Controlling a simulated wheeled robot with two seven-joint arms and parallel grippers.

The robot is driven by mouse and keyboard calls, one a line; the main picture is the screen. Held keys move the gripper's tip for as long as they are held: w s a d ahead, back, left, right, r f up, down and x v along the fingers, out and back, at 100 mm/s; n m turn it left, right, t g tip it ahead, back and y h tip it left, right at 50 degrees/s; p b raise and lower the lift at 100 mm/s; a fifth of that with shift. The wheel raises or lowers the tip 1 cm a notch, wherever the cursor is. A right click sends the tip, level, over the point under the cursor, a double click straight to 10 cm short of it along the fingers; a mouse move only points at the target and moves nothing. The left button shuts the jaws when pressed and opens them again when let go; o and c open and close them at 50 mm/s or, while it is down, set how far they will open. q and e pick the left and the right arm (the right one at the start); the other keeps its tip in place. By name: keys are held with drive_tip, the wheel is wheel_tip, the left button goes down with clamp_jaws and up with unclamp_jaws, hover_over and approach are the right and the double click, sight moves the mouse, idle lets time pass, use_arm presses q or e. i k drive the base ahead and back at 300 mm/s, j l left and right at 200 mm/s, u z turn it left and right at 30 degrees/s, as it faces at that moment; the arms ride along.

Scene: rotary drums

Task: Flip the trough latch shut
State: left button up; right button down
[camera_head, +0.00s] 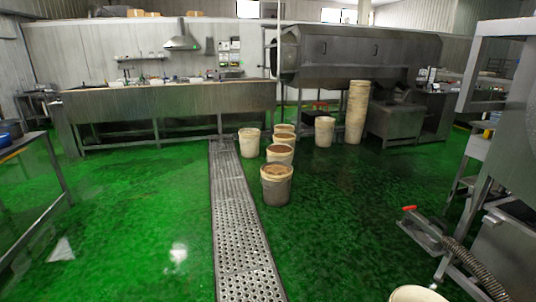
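No part is plainly recognisable as the trough latch. A lever with a red-orange tip (409,208) sticks out at the lower right, by a metal plate and a coiled spring or hose (468,262); I cannot tell whether it is the latch. A long metal trough-like counter (170,98) on legs stands along the back left. A large horizontal metal drum (360,52) stands at the back right. Neither of my grippers shows in the head view.
A perforated drain strip (236,215) runs through the green floor. Several buckets, one a front bucket (276,186), stand right of it, with a tall bucket stack (357,112) behind. Metal machinery (505,195) fills the right edge. A table (30,160) stands at left.

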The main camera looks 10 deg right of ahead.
sight(469, 196)
drive_tip(key=i+l+z, duration=0.15)
drive_tip(key=i+z, duration=0.3)
drive_tip(key=i, duration=0.25)
drive_tip(key=i+z, duration=0.4)
drive_tip(key=i, duration=0.25)
drive_tip(key=i+j+z, duration=0.45)
drive_tip(key=i, duration=0.25)
drive_tip(key=i+l+z, duration=0.2)
drive_tip(key=i, duration=0.45)
drive_tip(key=i+l+z, duration=0.2)
drive_tip(key=i, duration=0.45)
drive_tip(key=i+l+z, duration=0.2)
drive_tip(key=i, duration=0.45)
